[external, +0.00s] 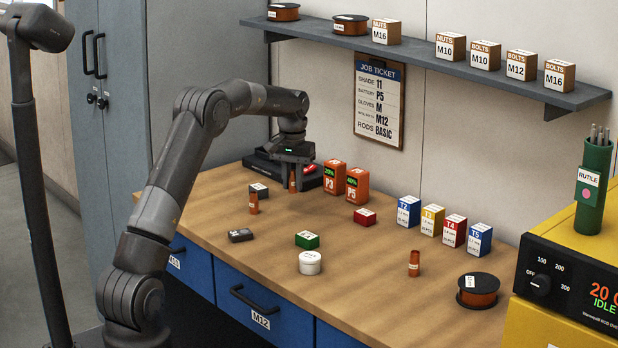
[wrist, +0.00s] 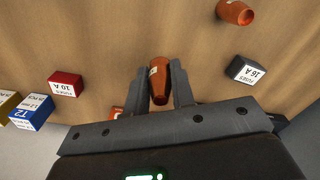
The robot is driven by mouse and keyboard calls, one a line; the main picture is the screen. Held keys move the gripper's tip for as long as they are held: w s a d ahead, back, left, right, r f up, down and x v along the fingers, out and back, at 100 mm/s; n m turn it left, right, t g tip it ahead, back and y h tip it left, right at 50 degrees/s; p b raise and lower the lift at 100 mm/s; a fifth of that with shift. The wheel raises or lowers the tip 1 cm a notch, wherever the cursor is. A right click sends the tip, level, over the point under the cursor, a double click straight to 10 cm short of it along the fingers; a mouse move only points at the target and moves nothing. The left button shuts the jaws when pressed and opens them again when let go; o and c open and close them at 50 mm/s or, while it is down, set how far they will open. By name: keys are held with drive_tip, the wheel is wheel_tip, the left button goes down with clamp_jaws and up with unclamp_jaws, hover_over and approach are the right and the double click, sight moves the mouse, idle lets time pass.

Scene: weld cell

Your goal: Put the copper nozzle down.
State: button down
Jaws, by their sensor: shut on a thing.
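My gripper (external: 296,184) is shut on a copper nozzle (wrist: 160,84) with a pale label. In the wrist view the nozzle sits between the two fingers. In the external view the gripper points down over the back left of the workbench (external: 205,222), and the held nozzle (external: 292,181) is partly hidden by a finger. I cannot tell whether its lower end touches the bench. A second copper nozzle (external: 253,201) stands to the left; it also shows in the wrist view (wrist: 235,12). A third (external: 414,263) stands at the front right.
Close by are a black 16 A fuse box (wrist: 245,70), orange batteries P3 (external: 334,177) and P5 (external: 358,185), and a black tray (external: 258,165) behind the gripper. A red fuse box (external: 364,216) lies right of it. The bench between the gripper and the green box (external: 307,240) is clear.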

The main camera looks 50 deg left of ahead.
sight(286, 209)
drive_tip(key=a, duration=0.1)
drive_tip(key=a+f, duration=0.2)
drive_tip(key=shift+w+a+f, duration=0.2)
drive_tip(key=shift+w+a, duration=0.1)
drive_tip(key=shift+a, duration=0.05)
drive_tip(key=shift+f, duration=1.9)
drive_tip(key=shift+f, duration=0.2)
drive_tip(key=c, duration=1.2)
unclamp_jaws()
drive_tip(key=shift+c, duration=0.2)
